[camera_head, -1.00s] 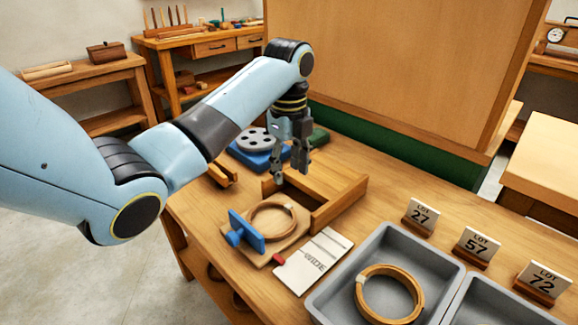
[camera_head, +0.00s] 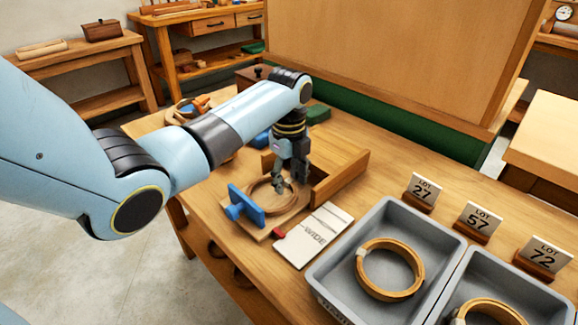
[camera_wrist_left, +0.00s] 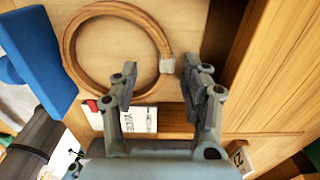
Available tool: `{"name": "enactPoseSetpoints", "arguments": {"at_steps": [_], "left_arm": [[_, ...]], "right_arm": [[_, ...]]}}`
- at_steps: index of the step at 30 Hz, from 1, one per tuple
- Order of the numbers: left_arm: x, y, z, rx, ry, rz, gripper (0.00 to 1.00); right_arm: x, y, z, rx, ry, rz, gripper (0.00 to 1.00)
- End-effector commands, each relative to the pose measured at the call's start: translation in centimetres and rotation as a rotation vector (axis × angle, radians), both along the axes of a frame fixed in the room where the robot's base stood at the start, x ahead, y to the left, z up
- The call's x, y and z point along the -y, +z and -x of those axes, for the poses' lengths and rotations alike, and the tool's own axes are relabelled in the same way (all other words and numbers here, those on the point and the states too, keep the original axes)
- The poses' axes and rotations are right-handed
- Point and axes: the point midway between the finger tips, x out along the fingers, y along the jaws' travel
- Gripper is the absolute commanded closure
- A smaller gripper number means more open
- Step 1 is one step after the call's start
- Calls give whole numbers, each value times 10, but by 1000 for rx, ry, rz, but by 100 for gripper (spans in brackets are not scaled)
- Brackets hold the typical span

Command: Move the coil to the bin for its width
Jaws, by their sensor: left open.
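A light-brown coil (camera_head: 265,196) lies on the wooden board of a gauge with a blue stop (camera_head: 244,206). In the left wrist view the coil (camera_wrist_left: 70,40) shows as a ring with a pale binding at its right side. My left gripper (camera_head: 288,187) is open above the coil's right edge. In the left wrist view its fingertips (camera_wrist_left: 160,78) straddle the area by the binding, with nothing between them. A card reading "WIDE" (camera_head: 313,236) lies beside the gauge. Two grey bins (camera_head: 452,247) stand at the right, each with a coil inside. My right gripper is not in view.
Lot signs 27 (camera_head: 422,191), 57 (camera_head: 478,221) and 72 (camera_head: 541,257) stand behind the bins. A wooden frame (camera_head: 352,170) borders the gauge's back and right. A tall board (camera_head: 390,60) rises behind the bench. Bare bench lies between frame and signs.

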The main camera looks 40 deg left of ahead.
Motion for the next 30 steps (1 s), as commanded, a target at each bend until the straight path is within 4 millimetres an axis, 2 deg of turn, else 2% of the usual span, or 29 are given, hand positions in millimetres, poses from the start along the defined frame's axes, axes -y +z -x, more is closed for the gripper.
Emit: {"name": "enactPoseSetpoints", "arguments": {"at_steps": [3, 12, 22, 23, 30], "left_arm": [[0, -6, 0, 0, 0, 0, 53], [0, -6, 0, 1, 0, 0, 55], [0, -6, 0, -1, 0, 0, 98], [0, -6, 0, -1, 0, 0, 100], [0, -7, 2, -6, 1, -1, 100]], "right_arm": [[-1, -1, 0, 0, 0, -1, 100], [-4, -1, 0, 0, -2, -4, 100], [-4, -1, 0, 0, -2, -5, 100], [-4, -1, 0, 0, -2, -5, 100], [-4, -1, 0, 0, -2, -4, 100]]}}
